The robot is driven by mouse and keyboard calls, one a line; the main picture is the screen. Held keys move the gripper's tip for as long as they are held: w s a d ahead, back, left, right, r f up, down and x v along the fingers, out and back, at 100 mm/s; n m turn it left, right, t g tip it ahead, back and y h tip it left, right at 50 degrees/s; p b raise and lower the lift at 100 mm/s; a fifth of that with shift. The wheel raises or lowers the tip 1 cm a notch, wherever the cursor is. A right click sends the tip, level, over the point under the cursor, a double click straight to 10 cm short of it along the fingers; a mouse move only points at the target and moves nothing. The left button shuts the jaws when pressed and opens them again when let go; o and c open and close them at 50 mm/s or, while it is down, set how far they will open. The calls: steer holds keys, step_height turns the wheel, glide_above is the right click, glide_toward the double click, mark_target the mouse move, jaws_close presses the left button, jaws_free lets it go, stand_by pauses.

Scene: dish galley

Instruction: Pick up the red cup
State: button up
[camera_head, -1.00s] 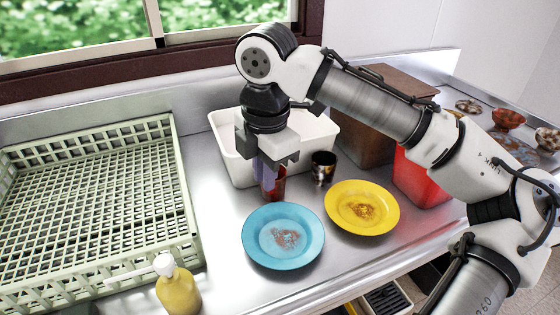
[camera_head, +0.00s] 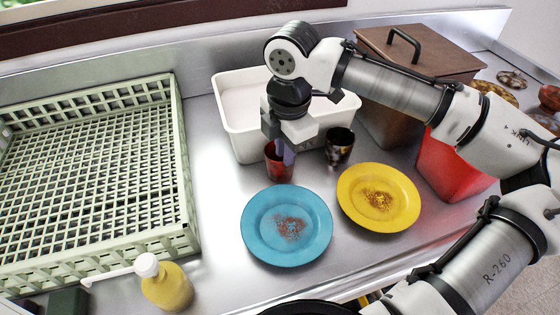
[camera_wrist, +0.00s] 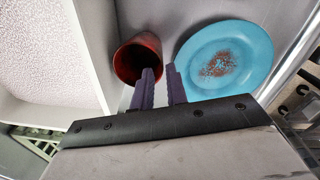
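The red cup (camera_head: 279,168) stands upright on the metal counter, in front of the white basin and behind the blue plate. The wrist view looks into its dark mouth, where the cup (camera_wrist: 137,62) is seen left of the plate. My gripper (camera_head: 281,148) points down at the cup, its purple fingers partly hiding the rim. In the wrist view my gripper (camera_wrist: 160,70) has a narrow gap between its fingers. One finger overlaps the cup's mouth and the other is just outside its right side. I cannot tell whether either finger touches the cup.
A dark patterned cup (camera_head: 339,147) stands close right of the red cup. A blue plate (camera_head: 250,224) and a yellow plate (camera_head: 408,205), both soiled, lie in front. The white basin (camera_head: 228,112) is behind, a green rack (camera_head: 185,190) left, a yellow bottle (camera_head: 168,288) at front left.

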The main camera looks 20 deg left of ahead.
mark_target(287, 172)
steer(key=shift+w+d+f+p, duration=0.15)
steer(key=shift+f+p, duration=0.1)
steer(key=shift+f, duration=1.15)
steer(key=shift+w+f+p, duration=0.1)
steer(key=shift+f+p, duration=0.1)
steer(key=shift+f, duration=1.2)
jaws_close()
steer(key=shift+r, duration=0.1)
